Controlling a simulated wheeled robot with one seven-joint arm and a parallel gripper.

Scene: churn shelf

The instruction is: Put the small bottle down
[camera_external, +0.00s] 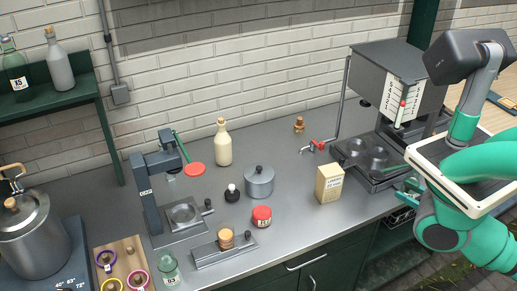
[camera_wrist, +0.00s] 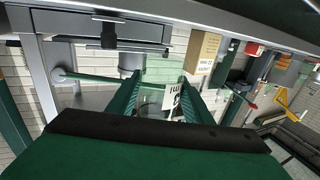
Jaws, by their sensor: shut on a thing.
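My gripper (camera_wrist: 159,80) is shut on a small bottle (camera_wrist: 162,66) of clear green glass with a white label, seen between the two green fingers in the wrist view. The label's print appears upside down in that view. In the external view my gripper (camera_external: 409,187) is at the right, low beside the front edge of the counter by the dark moulded tray. The held bottle cannot be clearly made out there.
The grey counter (camera_external: 295,222) holds a cardboard box (camera_external: 329,183), a lidded grey pot (camera_external: 259,182), a red-lidded jar (camera_external: 262,216), a cream bottle (camera_external: 222,143) and a black bottle (camera_external: 231,194). The dark moulded tray (camera_external: 367,157) is close to my gripper. A green shelf (camera_external: 55,100) holds two bottles.

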